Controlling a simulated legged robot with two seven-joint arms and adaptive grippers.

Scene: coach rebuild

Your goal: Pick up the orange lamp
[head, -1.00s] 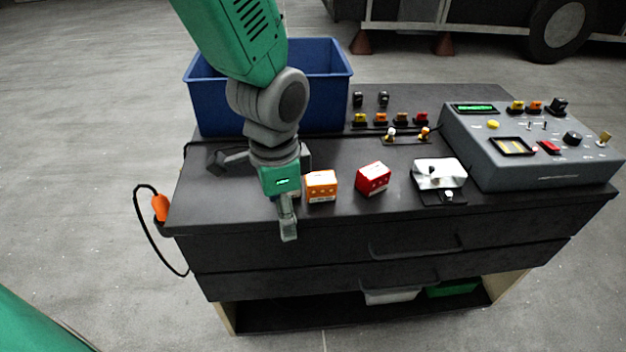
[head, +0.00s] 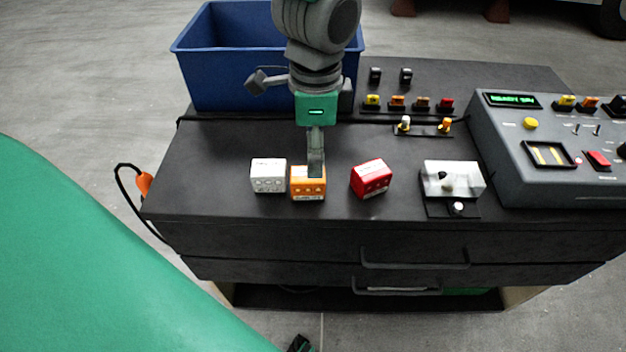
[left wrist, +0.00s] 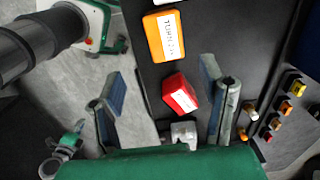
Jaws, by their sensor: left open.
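The orange lamp (head: 309,188) is a small box with a white label, on the dark bench top between a white box lamp (head: 268,176) and a red one (head: 371,178). My left gripper (head: 316,165) hangs from above, and its finger overlaps the top of the orange lamp in the head view. In the left wrist view my left gripper (left wrist: 162,105) is open and empty. There the orange lamp (left wrist: 167,37) lies above the gap, with the red lamp nearer the fingers. A grey-green part at lower left (left wrist: 65,150) looks like my right gripper; its jaws are unclear.
A blue bin (head: 220,75) stands at the back left of the bench. A grey control console (head: 550,150) is at the right. A white switch unit (head: 453,180) sits right of the red lamp. Several small coloured connectors lie in rows behind. An orange-handled cable hangs at the left edge.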

